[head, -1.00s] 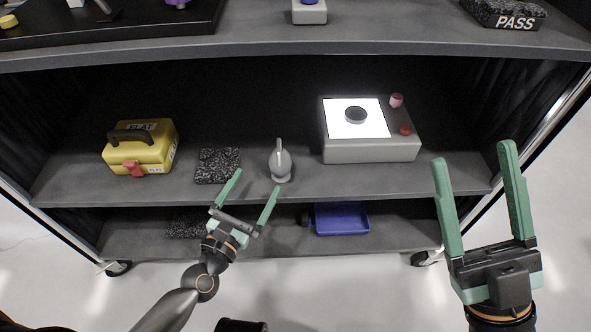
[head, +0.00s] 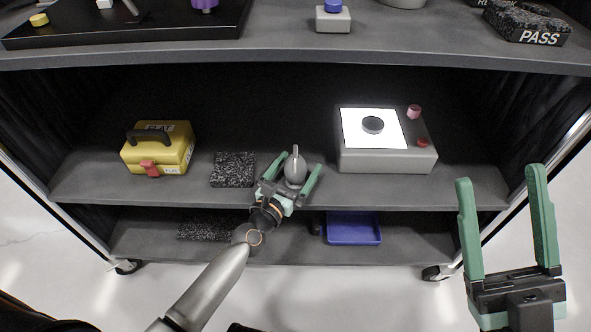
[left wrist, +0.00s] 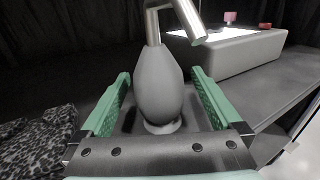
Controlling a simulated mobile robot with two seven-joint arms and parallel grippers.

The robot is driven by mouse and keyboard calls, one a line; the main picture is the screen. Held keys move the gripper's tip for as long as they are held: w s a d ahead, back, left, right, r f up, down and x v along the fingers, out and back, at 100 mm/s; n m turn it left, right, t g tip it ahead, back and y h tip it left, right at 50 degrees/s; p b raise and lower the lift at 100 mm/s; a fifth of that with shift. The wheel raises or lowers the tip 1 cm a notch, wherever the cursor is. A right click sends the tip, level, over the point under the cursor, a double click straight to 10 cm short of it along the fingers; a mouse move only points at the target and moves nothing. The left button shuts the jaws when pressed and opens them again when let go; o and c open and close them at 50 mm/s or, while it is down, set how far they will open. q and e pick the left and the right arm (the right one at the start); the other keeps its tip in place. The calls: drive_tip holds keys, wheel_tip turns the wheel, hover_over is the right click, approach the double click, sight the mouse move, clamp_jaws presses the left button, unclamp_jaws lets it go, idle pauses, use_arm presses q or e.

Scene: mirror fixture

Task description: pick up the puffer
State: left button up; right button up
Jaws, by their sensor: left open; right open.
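The puffer (head: 295,170) is a grey bulb with a thin nozzle, standing upright on the middle shelf. It also shows in the left wrist view (left wrist: 158,85), where a metal tube rises from its top and bends over to the right. My left gripper (head: 297,167) is open, with one green finger on each side of the puffer. In the left wrist view the fingers (left wrist: 160,92) stand apart from the bulb, with a gap at each side. My right gripper (head: 500,175) is open and empty, in front of the shelf's right end.
A grey light box (head: 385,160) with a lit white top stands right of the puffer. A dark speckled foam block (head: 233,170) lies to its left, then a yellow case (head: 172,150). A blue tray (head: 353,229) is on the lower shelf.

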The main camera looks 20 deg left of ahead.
use_arm(q)
drive_tip(key=shift+w+d, duration=0.1)
drive_tip(key=shift+w, duration=0.9)
drive_tip(key=c, duration=1)
drive_tip(key=shift+r, duration=0.1)
